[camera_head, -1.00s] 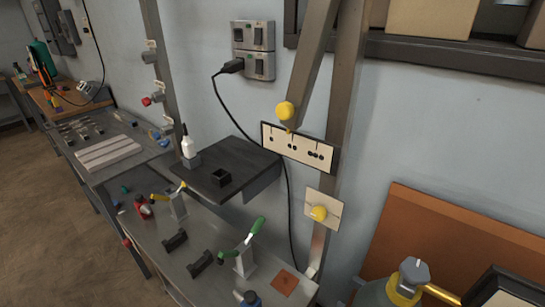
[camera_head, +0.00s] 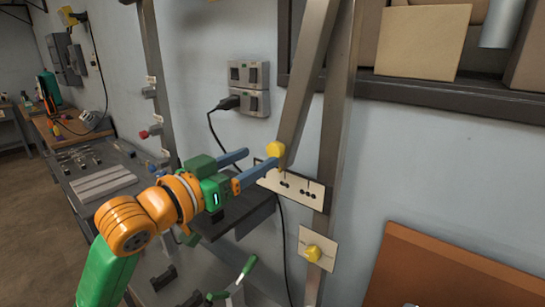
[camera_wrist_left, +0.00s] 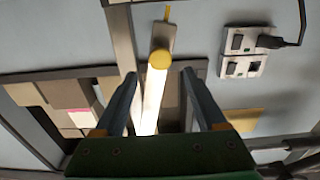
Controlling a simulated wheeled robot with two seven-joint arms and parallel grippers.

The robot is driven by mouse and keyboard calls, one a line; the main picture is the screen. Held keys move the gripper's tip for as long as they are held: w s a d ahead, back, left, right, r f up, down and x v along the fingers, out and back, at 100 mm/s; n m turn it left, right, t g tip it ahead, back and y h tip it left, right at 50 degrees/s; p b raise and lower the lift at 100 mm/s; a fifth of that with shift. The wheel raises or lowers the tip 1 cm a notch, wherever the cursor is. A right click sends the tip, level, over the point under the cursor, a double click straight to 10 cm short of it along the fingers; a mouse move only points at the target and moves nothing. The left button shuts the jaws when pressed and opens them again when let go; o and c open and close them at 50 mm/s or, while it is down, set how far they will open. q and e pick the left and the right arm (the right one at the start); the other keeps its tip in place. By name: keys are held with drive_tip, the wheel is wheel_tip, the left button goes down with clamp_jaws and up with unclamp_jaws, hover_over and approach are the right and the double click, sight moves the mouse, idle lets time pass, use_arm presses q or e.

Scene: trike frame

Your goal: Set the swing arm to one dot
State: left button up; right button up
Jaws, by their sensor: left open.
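The swing arm (camera_head: 303,85) is a grey bar slanting down to a yellow knob (camera_head: 275,150) at its lower end. Its small pointer stands over the two-dot mark of the white dot plate (camera_head: 318,200). The three-dot mark shows to its right; the plate's left end, with one dot, is hidden behind my finger. My left gripper (camera_head: 262,158) is open at the knob. In the left wrist view the knob (camera_wrist_left: 159,59) appears centred between the spread fingers (camera_wrist_left: 159,75), near their tips, with a gap on each side. I cannot tell how deep it sits. My right gripper is not in view.
A second yellow knob (camera_head: 313,253) sits on a plate below. A black shelf (camera_head: 240,215) is under my left gripper. Wall sockets (camera_head: 249,88) with a plugged cable are to the left. A shelf with boxes (camera_head: 423,40) is at upper right.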

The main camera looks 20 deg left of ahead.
sight(272, 150)
use_arm(q)
drive_tip(key=p+x, duration=0.2)
drive_tip(key=x, duration=0.4)
drive_tip(key=shift+w, duration=0.15)
drive_tip(key=shift+w+f, duration=0.1)
drive_tip(key=shift+w, duration=0.1)
drive_tip(key=shift+s, duration=0.1)
drive_tip(key=shift+c, duration=1.2)
clamp_jaws()
